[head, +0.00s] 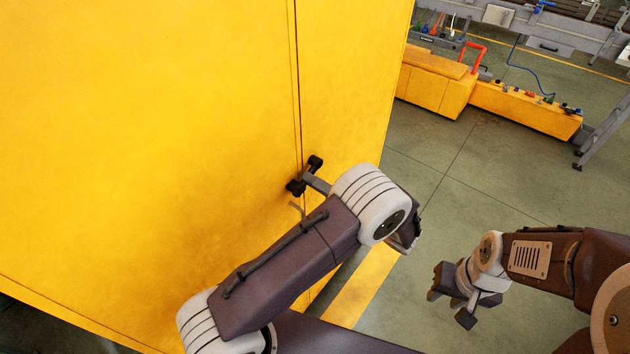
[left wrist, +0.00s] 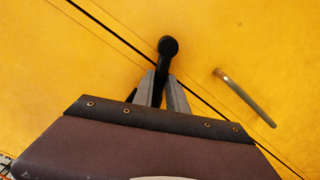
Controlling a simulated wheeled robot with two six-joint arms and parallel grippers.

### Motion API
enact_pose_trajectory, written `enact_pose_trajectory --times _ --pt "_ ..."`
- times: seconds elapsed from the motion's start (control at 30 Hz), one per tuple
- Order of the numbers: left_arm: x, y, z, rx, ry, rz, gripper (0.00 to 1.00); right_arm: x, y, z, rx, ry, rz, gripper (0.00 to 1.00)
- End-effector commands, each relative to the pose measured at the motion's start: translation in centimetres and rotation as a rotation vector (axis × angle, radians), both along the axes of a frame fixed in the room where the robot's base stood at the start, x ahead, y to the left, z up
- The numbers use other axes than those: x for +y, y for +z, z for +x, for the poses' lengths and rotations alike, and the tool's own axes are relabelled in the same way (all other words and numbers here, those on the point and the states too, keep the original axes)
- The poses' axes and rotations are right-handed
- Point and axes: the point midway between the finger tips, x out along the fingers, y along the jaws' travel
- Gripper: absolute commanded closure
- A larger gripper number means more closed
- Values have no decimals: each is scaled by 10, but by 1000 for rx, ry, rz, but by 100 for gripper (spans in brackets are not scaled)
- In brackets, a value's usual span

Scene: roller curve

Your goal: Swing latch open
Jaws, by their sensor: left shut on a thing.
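A yellow cabinet (head: 150,130) fills the left of the head view, with a dark door seam (head: 297,80) running down it. A black latch handle (head: 315,162) with a rounded end sits at this seam. In the left wrist view the latch handle (left wrist: 168,47) stands up between the grey fingers of my left gripper (left wrist: 160,90), which is shut on it. In the head view my left gripper (head: 310,181) is mostly hidden behind my own wrist. My right gripper (head: 453,299) hangs over the floor, away from the cabinet, its fingers apart and empty.
A thin grey curved handle (left wrist: 245,97) is fixed on the yellow panel beside the latch. Low yellow boxes (head: 435,80) and a grey conveyor frame (head: 560,30) stand at the back right. The green floor (head: 450,160) right of the cabinet is clear.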

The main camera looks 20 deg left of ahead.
Motion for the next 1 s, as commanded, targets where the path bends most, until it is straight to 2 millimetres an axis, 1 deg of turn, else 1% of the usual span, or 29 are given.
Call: enact_pose_trajectory --times 0.03,0.4,0.8,1.0 --pt "1 -9 -1 -26 8 -17 100 0 -5 0 0 0 0 64" --pt "-3 -25 9 -357 6 -139 100 0 -23 0 0 0 0 64" --pt "-8 -35 24 -688 6 -260 100 0 -45 0 0 0 0 64" --pt "-10 -36 29 -806 5 -303 100 0 -52 0 0 0 0 64"
